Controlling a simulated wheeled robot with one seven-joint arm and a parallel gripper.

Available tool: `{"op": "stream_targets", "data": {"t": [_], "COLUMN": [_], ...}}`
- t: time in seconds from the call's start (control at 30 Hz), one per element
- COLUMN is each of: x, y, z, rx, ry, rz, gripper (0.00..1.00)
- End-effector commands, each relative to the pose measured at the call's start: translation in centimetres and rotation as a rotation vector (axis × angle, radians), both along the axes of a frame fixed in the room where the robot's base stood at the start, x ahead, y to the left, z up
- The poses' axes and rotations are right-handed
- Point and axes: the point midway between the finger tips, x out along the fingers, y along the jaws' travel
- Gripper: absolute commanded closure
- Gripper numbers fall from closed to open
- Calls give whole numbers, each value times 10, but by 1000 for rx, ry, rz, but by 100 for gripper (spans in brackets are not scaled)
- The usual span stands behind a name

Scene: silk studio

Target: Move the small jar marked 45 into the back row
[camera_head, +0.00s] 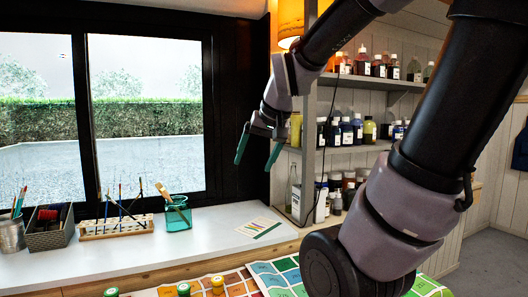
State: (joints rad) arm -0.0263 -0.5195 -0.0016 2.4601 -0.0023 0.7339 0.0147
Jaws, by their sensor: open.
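My gripper (258,155) hangs in the air in front of the dark window frame, above the white counter. Its two green fingers are spread apart with nothing between them. It is well above and to the right of the caps.
The white counter (215,227) holds a brush rack (115,228), a teal glass (178,216), a dark basket (48,232) and a striped card (256,228). Colour charts (280,277) lie in front. Shelves (350,150) of bottles stand behind my arm, which hides part of them.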

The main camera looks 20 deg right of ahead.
Motion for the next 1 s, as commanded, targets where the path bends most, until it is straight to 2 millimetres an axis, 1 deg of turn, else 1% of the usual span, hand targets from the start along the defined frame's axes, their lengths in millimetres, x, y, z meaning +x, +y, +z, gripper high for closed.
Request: {"op": "stream_targets", "data": {"t": [0.03,0.1,0.2,0.3,0.43,1.0], "x": [-15,-33,-52,-63,-67,-66], "y": [0,1,3,4,5,5], "z": [10,18,25,28,29,29], "rx": [17,38,62,75,80,80], "ry": [-16,-23,-30,-34,-32,-32], "rz": [-10,-22,-32,-37,-39,-38], "gripper": [14,14,14,14,14,14]}}
